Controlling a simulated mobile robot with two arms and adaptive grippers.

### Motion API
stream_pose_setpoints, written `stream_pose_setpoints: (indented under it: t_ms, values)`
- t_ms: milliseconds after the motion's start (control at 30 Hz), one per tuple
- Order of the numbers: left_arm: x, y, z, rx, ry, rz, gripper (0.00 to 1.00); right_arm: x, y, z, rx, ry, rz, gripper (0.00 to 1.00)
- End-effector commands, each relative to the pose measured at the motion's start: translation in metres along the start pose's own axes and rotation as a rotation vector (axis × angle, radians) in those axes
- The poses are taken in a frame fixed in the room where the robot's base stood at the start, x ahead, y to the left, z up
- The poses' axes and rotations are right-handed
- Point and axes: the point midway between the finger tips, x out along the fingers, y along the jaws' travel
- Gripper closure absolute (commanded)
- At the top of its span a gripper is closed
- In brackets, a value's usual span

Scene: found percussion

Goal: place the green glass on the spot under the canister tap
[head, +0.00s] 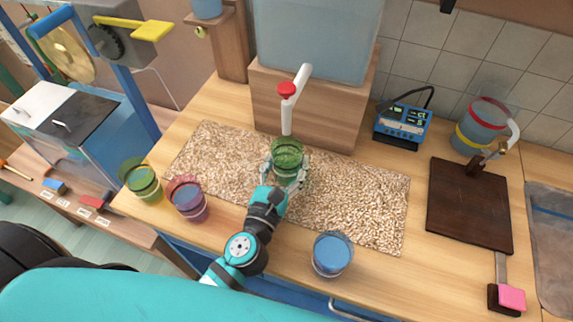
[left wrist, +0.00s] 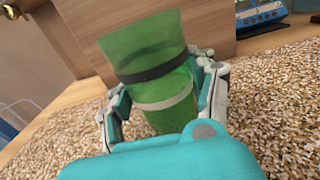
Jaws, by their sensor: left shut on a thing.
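My left gripper (head: 286,176) is shut on the green glass (head: 287,152), with a finger on each side of it. In the left wrist view the glass (left wrist: 150,70) is upright or slightly tilted, with a dark band and a pale band, between the fingers (left wrist: 160,98). The canister tap (head: 288,104) is white with a red knob, and its spout end appears just above the glass rim in the head view. The glass's base is hidden, so I cannot tell whether it touches the pebbly mat (head: 350,205). My right gripper is not in view.
The blue canister (head: 312,38) stands on a wooden block (head: 318,112) behind the glass. A yellow-green glass (head: 141,180), a pink glass (head: 187,198) and a blue glass (head: 332,253) stand near the counter's front. A blue device (head: 402,125) and dark board (head: 469,205) are at right.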

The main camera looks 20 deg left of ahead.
Motion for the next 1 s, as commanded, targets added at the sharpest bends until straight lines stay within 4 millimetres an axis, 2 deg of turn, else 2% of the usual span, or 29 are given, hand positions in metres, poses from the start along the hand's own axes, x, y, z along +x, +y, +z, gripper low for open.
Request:
stream_pose_setpoints:
  t_ms: [267,300,467,800,1000]
  values:
    - [0.000,0.000,-0.002,0.000,-0.001,0.000,0.91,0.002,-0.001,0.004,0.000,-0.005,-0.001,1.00]
    - [0.000,0.000,-0.001,-0.001,0.000,0.000,0.39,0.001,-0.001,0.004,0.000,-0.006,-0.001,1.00]
    - [0.000,0.000,-0.001,0.000,0.000,0.000,0.18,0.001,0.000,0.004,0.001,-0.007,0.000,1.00]
    - [-0.002,0.000,0.002,0.000,0.000,0.000,0.18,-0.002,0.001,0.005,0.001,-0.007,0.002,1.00]
    - [-0.034,0.000,-0.004,-0.001,0.004,0.000,0.18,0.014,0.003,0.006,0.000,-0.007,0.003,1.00]
